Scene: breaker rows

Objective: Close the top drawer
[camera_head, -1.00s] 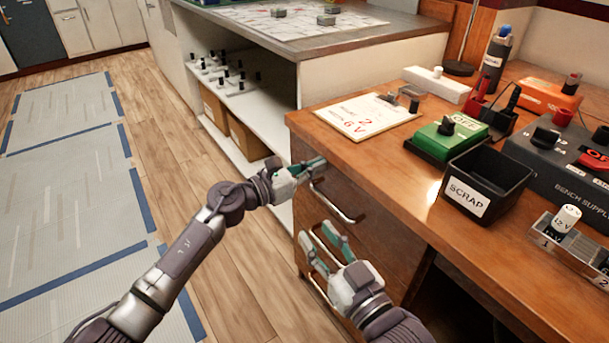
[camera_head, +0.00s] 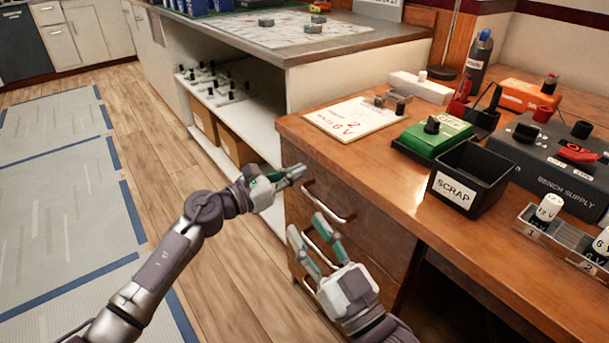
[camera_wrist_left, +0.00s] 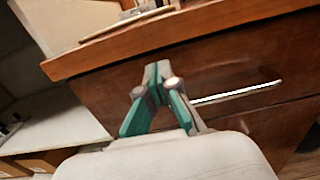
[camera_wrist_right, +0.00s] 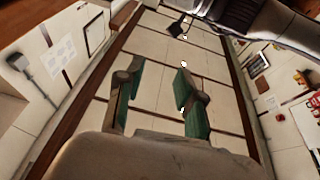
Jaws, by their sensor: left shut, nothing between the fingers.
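The wooden desk's top drawer (camera_head: 362,213) lies just under the desktop, with a metal bar handle (camera_head: 330,207). Its front looks about flush with the desk, though any small gap is hard to judge. My left gripper (camera_head: 303,172) is shut and empty, in front of the drawer's upper left part, left of the handle. In the left wrist view the closed fingertips (camera_wrist_left: 152,72) overlap the drawer front (camera_wrist_left: 215,68), with the handle to their right; contact cannot be told. My right gripper (camera_head: 305,225) is open and empty, lower, in front of the drawers; its fingers are apart in the right wrist view (camera_wrist_right: 155,85).
A lower handle (camera_head: 310,280) is partly behind my right gripper. The desktop (camera_head: 400,205) holds a white sign board (camera_head: 350,118), a green device (camera_head: 435,138), a scrap bin (camera_head: 470,180) and a bench supply (camera_head: 550,165). Open shelving stands behind at left; the floor at left is clear.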

